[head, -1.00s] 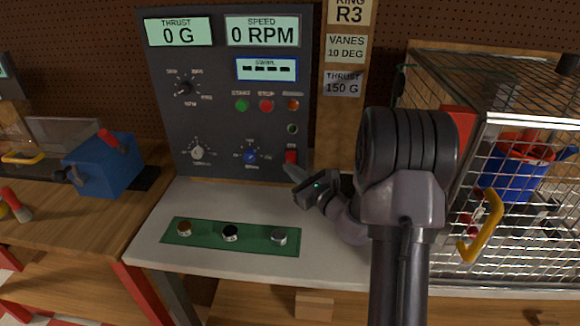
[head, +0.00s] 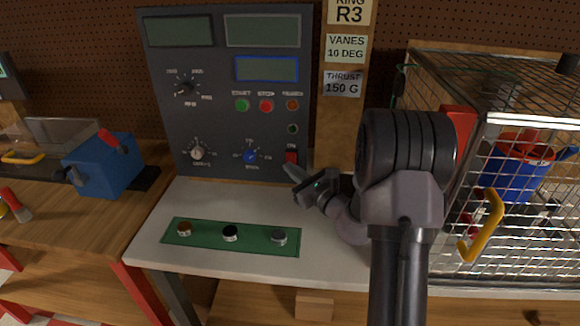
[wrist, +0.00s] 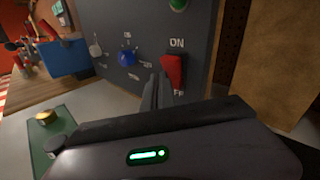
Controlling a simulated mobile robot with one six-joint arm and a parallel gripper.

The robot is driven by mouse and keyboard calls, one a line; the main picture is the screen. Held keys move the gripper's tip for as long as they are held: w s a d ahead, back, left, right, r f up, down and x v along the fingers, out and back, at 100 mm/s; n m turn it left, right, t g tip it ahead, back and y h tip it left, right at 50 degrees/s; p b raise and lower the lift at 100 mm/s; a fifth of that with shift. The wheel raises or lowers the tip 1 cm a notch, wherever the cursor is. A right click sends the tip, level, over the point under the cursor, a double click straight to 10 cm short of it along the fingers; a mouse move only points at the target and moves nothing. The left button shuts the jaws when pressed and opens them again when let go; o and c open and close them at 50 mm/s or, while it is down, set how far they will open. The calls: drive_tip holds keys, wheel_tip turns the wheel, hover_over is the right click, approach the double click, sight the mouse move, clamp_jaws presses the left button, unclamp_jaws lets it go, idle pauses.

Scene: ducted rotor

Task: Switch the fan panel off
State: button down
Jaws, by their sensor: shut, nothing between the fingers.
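The dark fan panel (head: 215,125) stands upright at the back of the white bench. Its display windows (head: 263,31) are blank and dark. The red rocker switch (head: 291,157) is at the panel's lower right; in the wrist view the switch (wrist: 173,72) sits under the word ON. My gripper (head: 291,169) is shut and empty, its fingertips just below the switch. In the wrist view the fingertips (wrist: 160,82) are at the switch's lower left; I cannot tell whether they touch it.
Three knobs on a green mat (head: 208,238) lie on the white bench (head: 200,262) in front. A wire cage (head: 500,130) with a yellow handle (head: 488,228) stands on the right. A blue device (head: 105,166) stands on the left table.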

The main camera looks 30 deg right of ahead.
drive_tip(key=shift+s+a+r, duration=0.3)
drive_tip(key=shift+s+a, duration=0.05)
drive_tip(key=shift+s, duration=0.2)
drive_tip(key=shift+s+a, duration=0.1)
drive_tip(key=shift+s+a+r, duration=0.35)
drive_tip(key=shift+s+a, duration=0.05)
drive_tip(key=shift+s, duration=0.2)
drive_tip(key=shift+s+a+r, duration=0.35)
drive_tip(key=shift+s+a, duration=0.05)
drive_tip(key=shift+s, duration=0.2)
drive_tip(key=shift+s+a+r, duration=0.35)
drive_tip(key=shift+s+a, duration=0.05)
drive_tip(key=shift+s, duration=0.2)
